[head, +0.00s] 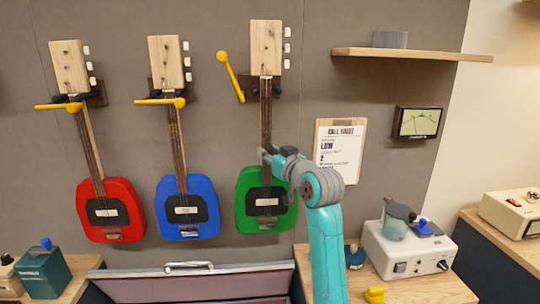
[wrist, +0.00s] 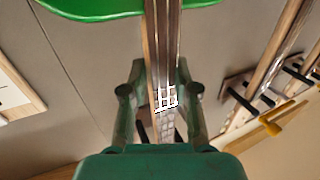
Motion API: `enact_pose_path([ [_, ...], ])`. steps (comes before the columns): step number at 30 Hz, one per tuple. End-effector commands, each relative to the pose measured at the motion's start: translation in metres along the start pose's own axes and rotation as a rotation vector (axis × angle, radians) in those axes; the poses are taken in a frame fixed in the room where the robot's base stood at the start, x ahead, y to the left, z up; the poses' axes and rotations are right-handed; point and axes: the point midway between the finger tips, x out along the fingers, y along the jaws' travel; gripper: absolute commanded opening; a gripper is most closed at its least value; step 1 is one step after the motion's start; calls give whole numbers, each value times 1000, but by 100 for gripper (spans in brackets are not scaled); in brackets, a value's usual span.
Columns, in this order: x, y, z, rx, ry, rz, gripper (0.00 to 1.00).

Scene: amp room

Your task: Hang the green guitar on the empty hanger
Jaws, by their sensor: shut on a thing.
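The green guitar (head: 248,212) hangs upright in front of the wall panel, its pale wooden headstock (head: 265,45) at the top. My gripper (head: 267,156) is shut on its neck, just above the green body. In the wrist view my gripper (wrist: 160,72) has a finger on each side of the neck (wrist: 163,35), and the green body (wrist: 90,8) shows at the top edge. The third hanger (head: 274,87) is a dark bracket behind the upper neck, below the headstock. Its yellow bar (head: 231,77) is swung up to the left. Whether the neck rests in the prongs is hidden.
A red guitar (head: 108,190) and a blue guitar (head: 186,188) hang at left, yellow bars across their necks. Right of my arm are a clipboard (head: 350,140), a shelf (head: 410,54) and a small screen (head: 418,122). A pink-grey case (head: 190,285) and workbench (head: 420,290) stand below.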

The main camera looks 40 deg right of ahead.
Motion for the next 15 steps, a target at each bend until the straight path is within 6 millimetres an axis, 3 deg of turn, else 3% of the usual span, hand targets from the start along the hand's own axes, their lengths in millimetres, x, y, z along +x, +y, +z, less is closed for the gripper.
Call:
enact_pose_path([
  [15, 18, 8, -3, -2, 9, 0, 0],
])
